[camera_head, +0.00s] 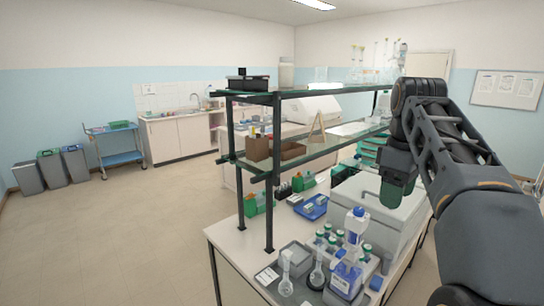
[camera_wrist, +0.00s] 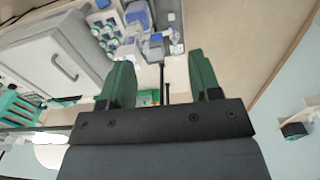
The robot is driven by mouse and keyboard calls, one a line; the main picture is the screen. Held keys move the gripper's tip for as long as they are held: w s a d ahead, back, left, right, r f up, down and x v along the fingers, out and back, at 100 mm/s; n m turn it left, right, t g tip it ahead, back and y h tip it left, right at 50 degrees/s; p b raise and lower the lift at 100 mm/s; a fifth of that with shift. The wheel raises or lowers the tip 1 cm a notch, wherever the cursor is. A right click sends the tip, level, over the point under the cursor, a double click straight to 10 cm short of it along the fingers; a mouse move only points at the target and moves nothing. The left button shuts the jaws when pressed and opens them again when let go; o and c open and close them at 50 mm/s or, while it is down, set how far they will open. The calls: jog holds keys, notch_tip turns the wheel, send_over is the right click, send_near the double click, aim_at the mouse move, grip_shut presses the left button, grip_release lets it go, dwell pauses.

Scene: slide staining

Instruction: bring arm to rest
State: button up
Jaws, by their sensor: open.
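My arm reaches in from the right edge of the head view, bent over the lab bench, with my gripper (camera_head: 394,196) hanging at its end. The green fingers point down, beside the large grey box (camera_head: 375,207) in the picture, and I cannot tell their exact distance from it. In the wrist view my gripper (camera_wrist: 162,72) shows two green fingers spread apart with nothing held between them. Bench things show beyond the fingers.
A black shelf frame (camera_head: 270,170) with glass shelves stands on the bench. Bottles (camera_head: 352,230), flasks (camera_head: 286,275) and a blue tray (camera_head: 312,207) crowd the bench front. A blue cart (camera_head: 120,157) and bins (camera_head: 52,168) stand far left. The left floor is open.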

jog(key=w+f+m+t, duration=0.1)
jog(key=w+f+m, duration=0.15)
jog(key=f, duration=0.25)
jog(key=w+f+m+t, duration=0.1)
jog(key=f+m, duration=0.3)
jog(key=f, duration=0.2)
jog(key=s+a+f+m+t+b, duration=0.1)
jog(key=s+a+f+t, duration=0.1)
jog(key=s+a+f, duration=0.6)
jog(key=s+f, duration=0.5)
jog(key=f, duration=0.1)
jog(key=shift+m+t, duration=0.3)
jog(key=shift+m, duration=0.05)
jog(key=shift+c, duration=0.4)
